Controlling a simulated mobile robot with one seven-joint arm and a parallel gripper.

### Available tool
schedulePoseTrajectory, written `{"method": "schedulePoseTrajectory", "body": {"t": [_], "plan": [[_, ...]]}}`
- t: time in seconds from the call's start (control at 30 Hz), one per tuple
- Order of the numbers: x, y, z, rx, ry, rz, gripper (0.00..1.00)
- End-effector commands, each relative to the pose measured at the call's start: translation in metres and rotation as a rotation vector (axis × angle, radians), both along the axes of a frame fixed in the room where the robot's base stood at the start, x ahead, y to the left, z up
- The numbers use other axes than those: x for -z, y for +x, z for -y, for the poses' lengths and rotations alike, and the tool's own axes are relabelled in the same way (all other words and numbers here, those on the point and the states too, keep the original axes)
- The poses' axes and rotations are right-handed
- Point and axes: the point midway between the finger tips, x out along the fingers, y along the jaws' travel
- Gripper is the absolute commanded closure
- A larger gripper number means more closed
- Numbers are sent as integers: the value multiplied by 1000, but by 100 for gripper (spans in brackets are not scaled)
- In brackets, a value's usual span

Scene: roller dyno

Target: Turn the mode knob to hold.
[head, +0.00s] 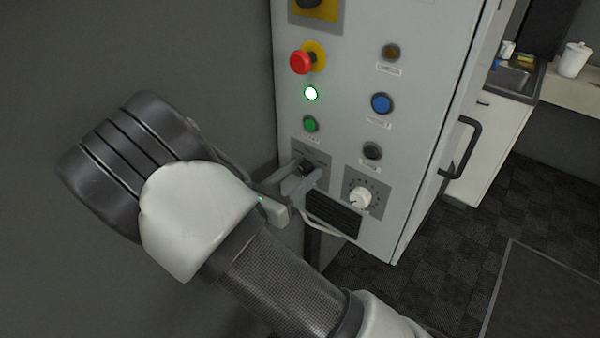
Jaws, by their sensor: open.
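The mode knob (305,168) looks like a small black knob on a grey plate low on the left of the cabinet front. Its plate lettering is too small to read, so I cannot tell which setting it points to. My gripper (305,181) is open, with one finger on each side of the black knob. I cannot tell whether the fingers touch it. The fingers and gripper body hide the lower part of the plate.
A white dial (360,197) sits right of the gripper, above a black vent (333,214). A black door handle (462,147) sticks out at right.

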Motion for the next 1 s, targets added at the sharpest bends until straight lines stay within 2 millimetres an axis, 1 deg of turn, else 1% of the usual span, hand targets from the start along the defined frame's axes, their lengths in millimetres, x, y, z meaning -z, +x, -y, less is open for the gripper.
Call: {"method": "schedulePoseTrajectory", "body": {"t": [0.07, 0.1, 0.27, 0.3, 0.33, 0.67, 0.87, 1.0], "plan": [[0, 0, 0, 0, 0, 0, 53], [0, 0, 0, 0, 0, 0, 57], [0, 0, 0, 0, 0, 0, 84], [0, 0, 0, 0, 0, 0, 91], [0, 0, 0, 0, 0, 0, 95], [2, 0, 0, 0, 37, 29, 95], [3, 0, 0, 0, 129, 99, 95], [4, 0, 0, 0, 224, 173, 95]]}}
